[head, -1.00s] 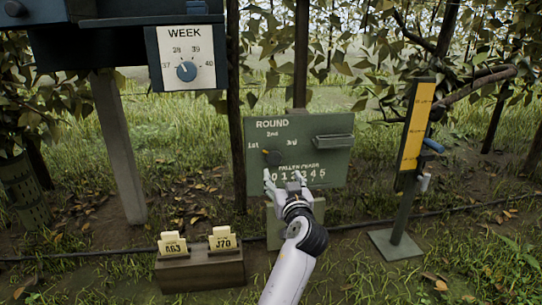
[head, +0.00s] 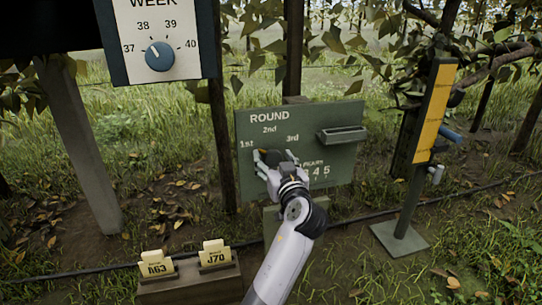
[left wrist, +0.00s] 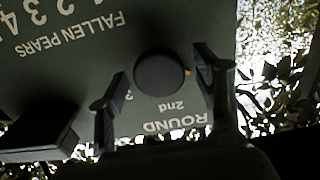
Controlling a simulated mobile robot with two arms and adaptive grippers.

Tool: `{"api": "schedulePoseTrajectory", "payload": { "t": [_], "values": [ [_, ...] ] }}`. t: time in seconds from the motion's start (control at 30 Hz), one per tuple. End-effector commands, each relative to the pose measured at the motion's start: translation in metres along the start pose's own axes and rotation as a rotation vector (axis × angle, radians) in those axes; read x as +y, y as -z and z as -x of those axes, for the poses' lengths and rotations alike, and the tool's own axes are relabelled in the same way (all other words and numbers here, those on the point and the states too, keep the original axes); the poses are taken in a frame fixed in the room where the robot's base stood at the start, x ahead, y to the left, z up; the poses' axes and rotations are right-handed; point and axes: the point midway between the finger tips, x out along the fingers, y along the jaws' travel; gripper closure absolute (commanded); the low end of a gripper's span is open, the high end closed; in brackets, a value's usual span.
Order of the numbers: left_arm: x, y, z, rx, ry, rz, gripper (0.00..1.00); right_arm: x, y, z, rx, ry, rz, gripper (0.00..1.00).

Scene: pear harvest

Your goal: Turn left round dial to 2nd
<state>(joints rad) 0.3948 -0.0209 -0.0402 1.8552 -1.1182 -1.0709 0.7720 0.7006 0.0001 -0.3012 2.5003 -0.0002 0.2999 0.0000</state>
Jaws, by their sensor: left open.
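The round dial (head: 272,155) is a dark knob on the green board (head: 343,170), below the labels 1st, 2nd and 3rd. In the left wrist view, which shows the board upside down, the dark disc of the dial (left wrist: 160,72) has a small yellow mark at its right edge, on the side of 1st. My left gripper (head: 276,162) is open at the board, and its fingers (left wrist: 162,82) stand on either side of the dial, with gaps visible. The gripper hides part of the dial and the FALLEN PEARS number row in the head view. My right gripper is not in view.
A WEEK panel with a blue dial (head: 159,56) is at upper left. A small ledge (head: 343,134) sticks out of the board at right. A yellow gauge post (head: 434,112) stands further right. A wooden box (head: 190,284) with two tags is at lower left.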

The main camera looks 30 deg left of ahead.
Motion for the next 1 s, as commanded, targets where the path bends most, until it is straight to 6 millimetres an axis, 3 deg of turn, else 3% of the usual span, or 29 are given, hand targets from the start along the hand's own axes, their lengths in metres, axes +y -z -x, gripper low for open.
{"api": "schedulePoseTrajectory", "payload": {
  "t": [0.2, 0.9, 1.0],
  "values": [
    [0.0001, 0.0, 0.0002, 0.0, 0.0, 0.0, 0.4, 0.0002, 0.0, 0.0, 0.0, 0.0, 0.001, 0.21],
    [0.0001, 0.0001, 0.0, 0.0, 0.0, 0.0, 0.87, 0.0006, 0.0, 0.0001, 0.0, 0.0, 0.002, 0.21],
    [0.0001, 0.0003, -0.0001, 0.0, -0.001, -0.001, 0.87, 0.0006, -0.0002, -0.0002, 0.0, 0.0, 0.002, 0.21]
  ]
}}
